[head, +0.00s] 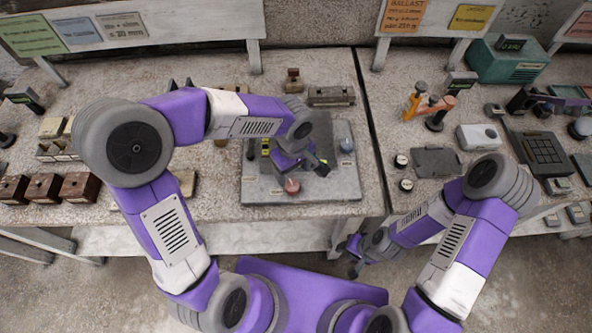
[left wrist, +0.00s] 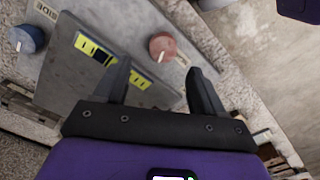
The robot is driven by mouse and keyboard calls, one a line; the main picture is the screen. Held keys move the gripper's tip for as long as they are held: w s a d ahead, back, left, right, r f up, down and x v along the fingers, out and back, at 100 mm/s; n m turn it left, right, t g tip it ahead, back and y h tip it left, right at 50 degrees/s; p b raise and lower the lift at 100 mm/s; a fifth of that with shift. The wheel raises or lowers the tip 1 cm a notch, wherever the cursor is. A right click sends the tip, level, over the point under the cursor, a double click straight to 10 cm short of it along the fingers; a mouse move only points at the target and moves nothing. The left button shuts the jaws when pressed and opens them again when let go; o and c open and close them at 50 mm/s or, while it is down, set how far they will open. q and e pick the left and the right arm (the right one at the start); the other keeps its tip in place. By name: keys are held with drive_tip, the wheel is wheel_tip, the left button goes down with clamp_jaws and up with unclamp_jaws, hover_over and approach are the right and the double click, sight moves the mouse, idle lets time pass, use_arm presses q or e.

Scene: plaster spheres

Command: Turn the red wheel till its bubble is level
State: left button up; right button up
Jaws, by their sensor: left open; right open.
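The red wheel (head: 292,186) is a small round knob with a pale pointer mark, near the front of a grey plate (head: 330,190). In the left wrist view the red wheel (left wrist: 163,46) lies just beyond and between the fingertips of my left gripper (left wrist: 157,68). In the head view my left gripper (head: 302,172) is open above the plate, its fingers apart from the wheel. Yellow-green bubble vials (left wrist: 95,47) sit on the plate; one is partly behind a finger, and the bubbles are too small to read. My right gripper (head: 352,256) is open and empty before the table.
A blue wheel (head: 346,146) stands on the plate's right side and shows in the left wrist view (left wrist: 28,38). Dark red boxes (head: 42,188) stand at the table's left. A grey flat block (head: 332,95) lies behind the plate. Instruments crowd the right table.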

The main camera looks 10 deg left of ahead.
sight(293, 186)
use_arm(q)
drive_tip(key=f, duration=0.2)
drive_tip(key=f+b, duration=0.1)
drive_tip(key=f, duration=0.3)
drive_tip(key=shift+s+f, duration=0.2)
drive_tip(key=shift+s, duration=0.2)
drive_tip(key=c, duration=1.1)
drive_tip(key=shift+o, duration=0.2)
